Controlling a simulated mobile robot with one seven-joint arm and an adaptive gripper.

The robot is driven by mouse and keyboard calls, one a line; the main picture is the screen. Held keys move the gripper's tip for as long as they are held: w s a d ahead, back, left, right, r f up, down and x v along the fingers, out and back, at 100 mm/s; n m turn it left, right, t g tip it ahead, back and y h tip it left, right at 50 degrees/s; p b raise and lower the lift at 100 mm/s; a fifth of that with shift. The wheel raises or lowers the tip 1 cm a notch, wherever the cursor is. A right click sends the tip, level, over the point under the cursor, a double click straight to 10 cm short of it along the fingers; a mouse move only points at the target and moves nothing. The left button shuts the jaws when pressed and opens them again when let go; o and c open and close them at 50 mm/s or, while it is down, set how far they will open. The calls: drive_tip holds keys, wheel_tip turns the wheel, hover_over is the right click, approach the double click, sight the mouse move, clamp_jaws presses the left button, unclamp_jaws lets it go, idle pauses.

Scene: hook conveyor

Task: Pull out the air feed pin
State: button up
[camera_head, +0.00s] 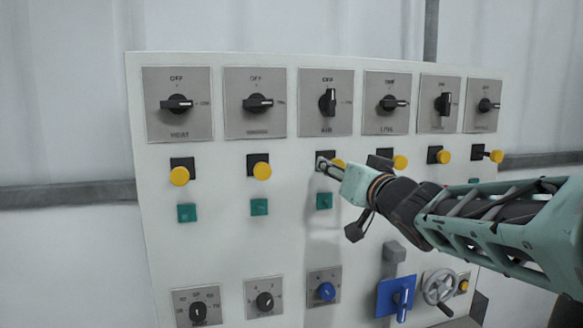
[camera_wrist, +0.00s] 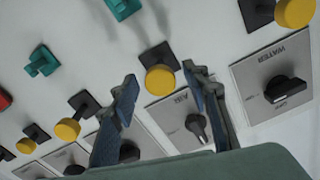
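The air feed pin, a yellow round knob on a black square base, shows in the wrist view (camera_wrist: 160,79), beside the plate marked AIR (camera_wrist: 178,118). In the head view its yellow knob (camera_head: 338,163) is partly hidden by my gripper (camera_head: 323,164). In the wrist view my gripper (camera_wrist: 160,76) is open, with one blue-padded finger on each side of the yellow knob. A gap shows between each finger and the knob. I cannot tell how deep the knob sits between the fingers.
A row of similar yellow knobs runs along the white panel (camera_head: 225,225), including one to the left (camera_head: 261,171) and one to the right (camera_head: 399,162). Rotary switches (camera_head: 327,102) sit above, green parts (camera_head: 323,201) below. A blue handle (camera_head: 397,296) and handwheel (camera_head: 440,287) stick out lower right.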

drive_tip(key=s+d, duration=0.2)
drive_tip(key=s, duration=0.9)
drive_tip(key=shift+s+d, duration=0.15)
drive_tip(key=shift+s, duration=0.2)
idle(0.3)
drive_tip(key=s+d+f+m+g+h+p, duration=0.1)
drive_tip(key=s+d+f+g+h+p, duration=0.2)
drive_tip(key=s+f+g+h, duration=0.35)
drive_tip(key=s+a+f+n+g+y+p, duration=0.1)
drive_tip(key=s+a+f+g, duration=0.1)
drive_tip(key=s+f, duration=0.4)
drive_tip(key=s+a+f+g+y+p, duration=0.2)
drive_tip(key=s+a+f+g, duration=0.1)
drive_tip(key=s+f, duration=0.3)
drive_tip(key=shift+s+a+f+n, duration=0.2)
drive_tip(key=shift+a+f+n, duration=0.2)
drive_tip(key=shift+a+f, duration=0.2)
drive_tip(key=shift+g, duration=0.25)
